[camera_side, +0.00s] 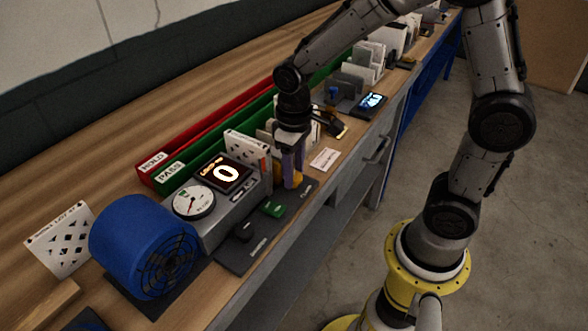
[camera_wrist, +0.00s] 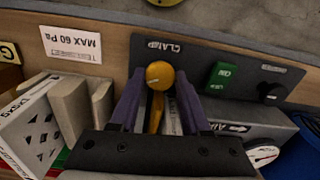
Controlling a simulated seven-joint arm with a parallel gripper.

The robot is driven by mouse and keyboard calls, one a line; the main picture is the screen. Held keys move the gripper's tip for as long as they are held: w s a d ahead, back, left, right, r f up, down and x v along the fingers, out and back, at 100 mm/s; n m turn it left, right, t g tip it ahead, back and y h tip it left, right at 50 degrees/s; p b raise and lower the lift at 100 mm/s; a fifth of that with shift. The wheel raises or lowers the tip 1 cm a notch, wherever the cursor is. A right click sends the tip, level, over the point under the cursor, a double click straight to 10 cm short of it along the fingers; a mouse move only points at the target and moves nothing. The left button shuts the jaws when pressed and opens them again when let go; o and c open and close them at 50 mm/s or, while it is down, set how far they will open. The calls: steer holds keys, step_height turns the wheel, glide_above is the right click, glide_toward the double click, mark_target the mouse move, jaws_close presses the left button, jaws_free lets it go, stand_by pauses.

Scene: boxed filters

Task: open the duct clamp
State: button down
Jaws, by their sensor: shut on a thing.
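The duct clamp's orange handle (camera_wrist: 159,74) has a round knob and a short stem, beside the CLAMP lettering on a dark panel (camera_wrist: 205,62) in the wrist view. In the side view the orange handle (camera_side: 297,181) shows low between the purple fingers. My gripper (camera_side: 292,178) points down at the panel's far end. In the wrist view my gripper (camera_wrist: 158,88) has a finger on each side of the handle and is shut on it. The fingers hide part of the stem, and exact contact is hard to see.
A green button (camera_wrist: 222,76) and dark damper knob (camera_wrist: 270,92) sit along the panel. A gauge (camera_side: 194,202), a display reading 0 (camera_side: 224,173) and a blue fan (camera_side: 142,243) stand nearby. Red (camera_side: 152,172) and green (camera_side: 172,182) trays lie behind. White filters (camera_side: 247,148) stand close to my gripper.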

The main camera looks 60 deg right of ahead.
steer(key=n, duration=1.2)
steer(key=shift+r, duration=0.1)
steer(key=shift+n, duration=0.4)
steer(key=shift+c, duration=1.8)
jaws_free()
